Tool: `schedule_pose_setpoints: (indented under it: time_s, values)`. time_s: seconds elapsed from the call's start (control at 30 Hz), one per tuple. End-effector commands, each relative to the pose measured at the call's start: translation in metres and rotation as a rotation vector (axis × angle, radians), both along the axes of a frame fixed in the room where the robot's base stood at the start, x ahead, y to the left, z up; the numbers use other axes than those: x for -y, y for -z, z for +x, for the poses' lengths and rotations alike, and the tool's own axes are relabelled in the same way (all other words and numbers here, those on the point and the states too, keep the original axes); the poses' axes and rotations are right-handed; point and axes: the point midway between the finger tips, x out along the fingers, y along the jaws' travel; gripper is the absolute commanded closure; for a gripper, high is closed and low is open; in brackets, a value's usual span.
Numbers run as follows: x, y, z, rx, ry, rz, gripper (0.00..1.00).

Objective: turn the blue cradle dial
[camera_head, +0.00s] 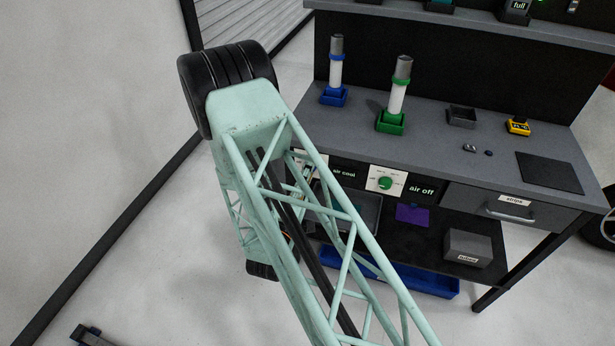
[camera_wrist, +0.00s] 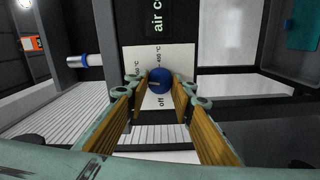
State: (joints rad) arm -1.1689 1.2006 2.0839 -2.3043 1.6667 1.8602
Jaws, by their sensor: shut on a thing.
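The blue dial (camera_wrist: 160,76) sits on a white panel (camera_wrist: 183,55) marked with temperatures and "off". My gripper (camera_wrist: 161,88) has one fingertip on each side of the dial and is shut on it. In the head view my arm hides the gripper and the blue dial. A blue cradle (camera_head: 333,96) holds an upright white and grey tool (camera_head: 336,65) on the bench top. The "air cool" display (camera_head: 343,172) shows partly beside my arm, and also at the top of the wrist view (camera_wrist: 157,17).
A green cradle (camera_head: 390,122) holds a similar tool. A green dial (camera_head: 385,183) and an "air off" display (camera_head: 421,190) are on the bench front. A drawer (camera_head: 483,207) is at right. A grey box (camera_head: 467,247) stands on the lower shelf. A blue tray (camera_head: 430,287) lies below.

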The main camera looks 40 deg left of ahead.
Motion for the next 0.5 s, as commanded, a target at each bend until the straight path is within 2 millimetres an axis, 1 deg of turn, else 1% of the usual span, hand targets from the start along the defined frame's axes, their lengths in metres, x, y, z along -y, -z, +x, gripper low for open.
schedule_pose_setpoints:
  time_s: [0.23,0.5]
  values:
    - [0.0,0.0011,-0.0002,-0.058,0.0,0.164,0.88]
    - [-0.0002,0.0002,-0.0002,-0.099,0.0,0.281,0.88]
